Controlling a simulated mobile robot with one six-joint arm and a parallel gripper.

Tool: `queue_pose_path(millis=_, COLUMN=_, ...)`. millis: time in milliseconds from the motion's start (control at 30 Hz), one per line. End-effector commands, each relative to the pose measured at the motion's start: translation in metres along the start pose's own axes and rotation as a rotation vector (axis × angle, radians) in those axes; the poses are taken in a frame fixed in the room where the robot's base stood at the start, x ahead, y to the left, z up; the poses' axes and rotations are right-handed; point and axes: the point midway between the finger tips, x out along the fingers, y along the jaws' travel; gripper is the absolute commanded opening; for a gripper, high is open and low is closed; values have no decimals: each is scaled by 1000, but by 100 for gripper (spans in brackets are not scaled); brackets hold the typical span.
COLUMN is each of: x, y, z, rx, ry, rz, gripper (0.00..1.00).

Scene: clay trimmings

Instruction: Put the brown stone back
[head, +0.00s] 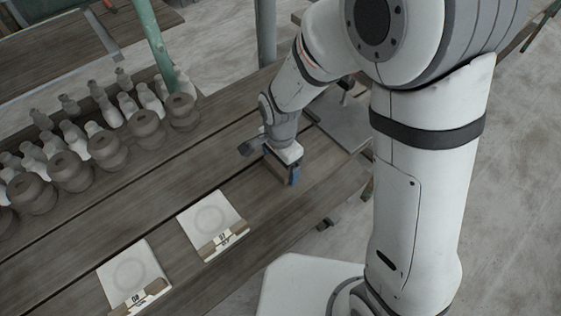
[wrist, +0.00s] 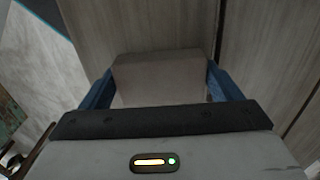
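A plain grey-brown block, which may be the brown stone (wrist: 160,78), shows in the wrist view between the two blue fingers of my gripper (wrist: 160,72). The left finger lies right against its side; at the right finger I cannot tell touch from a thin gap. In the head view my gripper (head: 281,174) points down at the wooden table (head: 150,205), right of the white cards. The block is mostly hidden there by the gripper. I cannot tell whether it rests on the boards or hangs just above them.
Two white cards with faint rings and numbered wooden holders, one nearer the middle (head: 210,218) and one at lower left (head: 133,272), lie on the table. Several brown clay pots (head: 108,150) and pale bottles (head: 128,106) stand at left. A green post (head: 152,42) rises behind them.

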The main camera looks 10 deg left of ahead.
Motion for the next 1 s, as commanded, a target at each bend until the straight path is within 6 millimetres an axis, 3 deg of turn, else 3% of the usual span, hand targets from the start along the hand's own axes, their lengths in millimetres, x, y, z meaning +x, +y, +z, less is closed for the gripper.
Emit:
queue_pose_path(millis=167, x=0, y=1, z=-1, rx=2, ry=0, rz=0, gripper=100)
queue_pose_path(millis=533, x=-10, y=0, z=-1, rx=1, ry=1, rz=-3, gripper=100)
queue_pose_path(millis=1000, x=-103, y=0, z=-1, rx=1, ry=1, rz=-4, gripper=100)
